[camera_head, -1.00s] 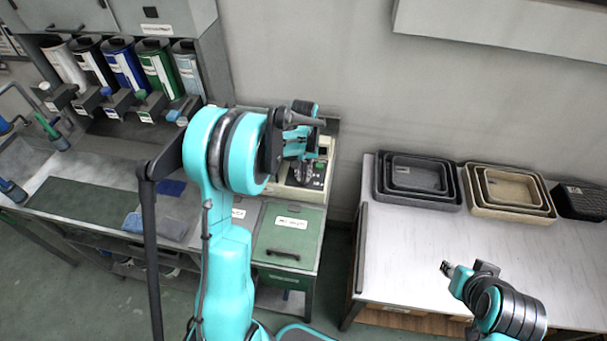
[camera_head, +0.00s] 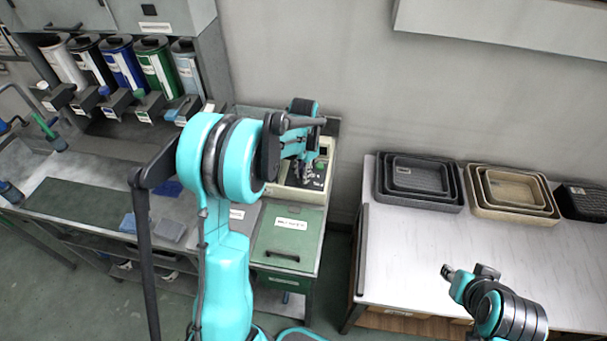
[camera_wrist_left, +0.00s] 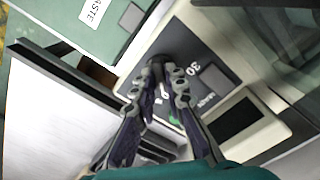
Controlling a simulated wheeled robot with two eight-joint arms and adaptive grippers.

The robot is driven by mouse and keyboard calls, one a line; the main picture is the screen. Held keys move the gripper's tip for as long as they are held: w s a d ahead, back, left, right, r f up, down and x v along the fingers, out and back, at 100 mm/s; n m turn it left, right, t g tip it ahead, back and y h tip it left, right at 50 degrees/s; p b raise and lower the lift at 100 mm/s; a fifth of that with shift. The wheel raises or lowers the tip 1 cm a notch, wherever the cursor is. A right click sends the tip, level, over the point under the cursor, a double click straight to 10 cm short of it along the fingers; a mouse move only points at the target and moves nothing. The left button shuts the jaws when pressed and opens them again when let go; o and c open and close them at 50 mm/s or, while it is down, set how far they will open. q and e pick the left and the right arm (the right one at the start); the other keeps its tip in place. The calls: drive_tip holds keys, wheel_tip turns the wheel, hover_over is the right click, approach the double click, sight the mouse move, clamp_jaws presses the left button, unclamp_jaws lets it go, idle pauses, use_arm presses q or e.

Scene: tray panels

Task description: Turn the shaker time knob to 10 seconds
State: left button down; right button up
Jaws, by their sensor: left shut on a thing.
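The shaker (camera_head: 318,185) is a pale box with a dark control panel, at the right end of the left bench in the head view. In the left wrist view, its dark panel (camera_wrist_left: 212,77) has a "30" mark, a grey square button and a small display window. The dark round time knob (camera_wrist_left: 172,66) lies at my left gripper's (camera_wrist_left: 157,72) fingertips. The fingers are shut on the knob and partly hide it, so its pointer setting is unreadable. My right gripper (camera_head: 447,271) is over the right table's front area, away from the shaker; its finger opening is too small to judge.
A green-lidded waste bin (camera_head: 287,235) stands in front of the shaker. Several coloured dispensers (camera_head: 122,65) line the wall at left. Nested dark trays (camera_head: 420,180) and beige trays (camera_head: 512,190) sit on the right table (camera_head: 400,245), whose middle is clear.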

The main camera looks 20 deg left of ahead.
use_arm(q)
drive_tip(key=shift+m, duration=0.5)
drive_tip(key=c, duration=1.6)
unclamp_jaws()
drive_tip(key=shift+o, duration=0.2)
wheel_tip(320, 180, up, 12)
